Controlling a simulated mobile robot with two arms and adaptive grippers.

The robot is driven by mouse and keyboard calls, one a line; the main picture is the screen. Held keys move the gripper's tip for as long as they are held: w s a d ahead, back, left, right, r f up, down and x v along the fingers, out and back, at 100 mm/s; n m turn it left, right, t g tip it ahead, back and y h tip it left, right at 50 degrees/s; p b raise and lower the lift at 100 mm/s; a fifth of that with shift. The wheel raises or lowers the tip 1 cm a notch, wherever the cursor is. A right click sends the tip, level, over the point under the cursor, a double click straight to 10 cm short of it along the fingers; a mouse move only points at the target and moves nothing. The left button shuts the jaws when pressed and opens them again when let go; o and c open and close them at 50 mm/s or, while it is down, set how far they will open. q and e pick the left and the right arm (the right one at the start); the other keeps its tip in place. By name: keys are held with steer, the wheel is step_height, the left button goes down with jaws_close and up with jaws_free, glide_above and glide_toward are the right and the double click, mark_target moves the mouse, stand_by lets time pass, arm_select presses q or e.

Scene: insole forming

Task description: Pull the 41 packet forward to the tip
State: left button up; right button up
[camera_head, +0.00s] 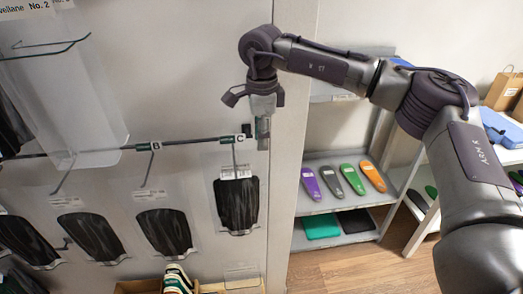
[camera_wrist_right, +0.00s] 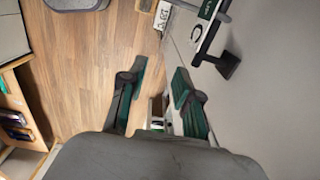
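A clear packet with a black insole (camera_head: 237,205) hangs from the rightmost hook of the rail; its top label is too small to read. Similar packets hang to the left, one with a dark insole (camera_head: 165,232) beside it, and I cannot tell which is 41. My right gripper (camera_head: 263,135) points down just right of the rail's end, above and right of the rightmost packet, apart from it. In the right wrist view its green-padded fingers (camera_wrist_right: 158,100) stand apart with nothing held between them. My left gripper is not in view.
The rail (camera_head: 105,148) runs along the grey wall; a dark hook or bracket (camera_wrist_right: 228,65) shows close by in the right wrist view. A shelf (camera_head: 340,204) with coloured insoles stands right. A box with striped items (camera_head: 177,279) is below. Floor (camera_head: 335,268) is clear.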

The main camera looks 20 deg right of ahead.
mark_target(261, 159)
step_height(261, 159, down, 6)
steer(key=shift+w+r+p, duration=0.1)
steer(key=shift+r+p, duration=0.15)
steer(key=shift+p, duration=0.35)
steer(key=shift+f, duration=0.45)
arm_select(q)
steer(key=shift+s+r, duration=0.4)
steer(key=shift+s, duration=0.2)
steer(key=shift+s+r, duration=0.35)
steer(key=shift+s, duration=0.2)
arm_select(e)
steer(key=shift+f, duration=0.15)
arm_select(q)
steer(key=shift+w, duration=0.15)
arm_select(e)
steer(key=shift+c, duration=0.6)
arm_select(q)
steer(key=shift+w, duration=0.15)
arm_select(e)
jaws_close()
